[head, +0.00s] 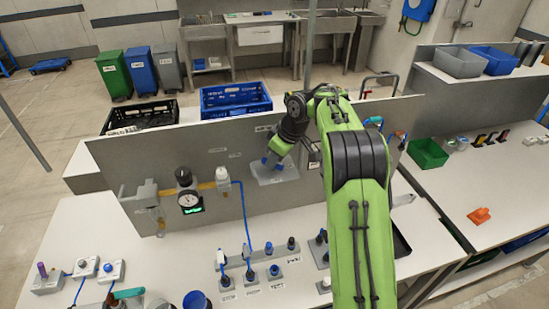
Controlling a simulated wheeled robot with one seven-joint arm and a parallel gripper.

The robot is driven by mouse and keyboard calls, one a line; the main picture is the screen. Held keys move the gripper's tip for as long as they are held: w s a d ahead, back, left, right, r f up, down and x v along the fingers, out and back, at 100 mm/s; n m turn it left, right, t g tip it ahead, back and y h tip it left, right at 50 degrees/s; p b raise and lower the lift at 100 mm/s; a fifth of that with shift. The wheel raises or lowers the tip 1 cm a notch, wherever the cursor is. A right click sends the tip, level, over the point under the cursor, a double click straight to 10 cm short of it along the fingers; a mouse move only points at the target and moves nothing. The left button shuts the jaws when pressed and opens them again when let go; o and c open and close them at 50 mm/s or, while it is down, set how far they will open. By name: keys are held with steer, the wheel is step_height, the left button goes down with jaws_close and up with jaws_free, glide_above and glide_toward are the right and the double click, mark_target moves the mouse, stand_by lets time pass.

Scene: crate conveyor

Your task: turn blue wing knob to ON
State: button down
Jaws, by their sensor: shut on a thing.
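The blue wing knob (278,167) sits on a pale grey plate (287,175) mounted on the grey upright panel at the back of the bench. My gripper (273,160) reaches down to it from the upper right and is shut on it. The knob is small in view and partly covered by my gripper. I cannot read its pointing direction or any ON mark.
A pressure gauge (190,201) with fittings is on the panel to the left. Several small connectors (252,276) stand on the bench in front. A blue crate (236,99) and a black crate (141,116) lie behind the panel. Bare bench shows at centre left.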

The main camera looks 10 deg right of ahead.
steer(key=c, duration=1.1)
jaws_free()
steer(key=shift+r, duration=0.1)
steer(key=p+v, duration=0.4)
steer(key=v, duration=1.1)
steer(key=shift+d+r, duration=0.15)
steer(key=shift+r, duration=0.2)
